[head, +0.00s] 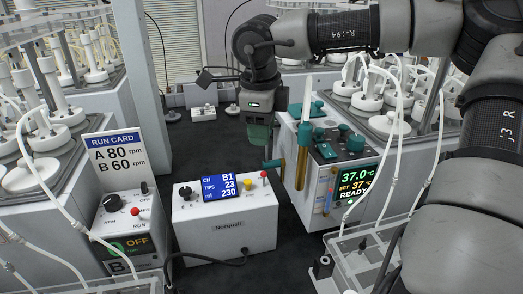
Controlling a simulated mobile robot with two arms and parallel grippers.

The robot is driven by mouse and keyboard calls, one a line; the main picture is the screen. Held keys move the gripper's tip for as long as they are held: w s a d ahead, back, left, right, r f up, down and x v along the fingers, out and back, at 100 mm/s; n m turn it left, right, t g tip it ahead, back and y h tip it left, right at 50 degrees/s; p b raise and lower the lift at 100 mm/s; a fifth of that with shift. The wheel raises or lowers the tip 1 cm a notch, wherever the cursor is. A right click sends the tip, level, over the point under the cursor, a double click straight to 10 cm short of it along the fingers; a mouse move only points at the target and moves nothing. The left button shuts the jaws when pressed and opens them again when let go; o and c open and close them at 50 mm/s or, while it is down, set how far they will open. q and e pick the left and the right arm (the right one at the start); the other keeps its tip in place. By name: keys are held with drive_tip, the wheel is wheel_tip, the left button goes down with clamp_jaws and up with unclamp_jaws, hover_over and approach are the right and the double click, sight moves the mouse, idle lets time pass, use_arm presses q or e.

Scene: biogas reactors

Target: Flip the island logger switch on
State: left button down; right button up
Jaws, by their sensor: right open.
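A white box marked Norquell (224,228), which looks like the logger, stands on the dark surface at the centre. Its blue display (220,187) is lit and reads CH B1, TIPS 23, ml 230. On its top are a black knob (185,191), a yellow knob (247,185) and a small red-tipped lever (264,176). I cannot tell which of these is the switch, or its position. My right gripper (263,148) points down behind the box's right end, open and apart from the lever. My left gripper is not in view.
A control box (130,222) with a run card (113,155) above it stands at the left. A heater unit (335,175) showing 37.0 stands close to the right. Reactor benches with white tubing flank both sides.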

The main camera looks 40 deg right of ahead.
sight(264, 172)
drive_tip(key=f, duration=1)
drive_tip(key=shift+w+d+f+p, duration=0.2)
drive_tip(key=shift+d+f+p, duration=0.05)
drive_tip(key=shift+d+p, duration=0.15)
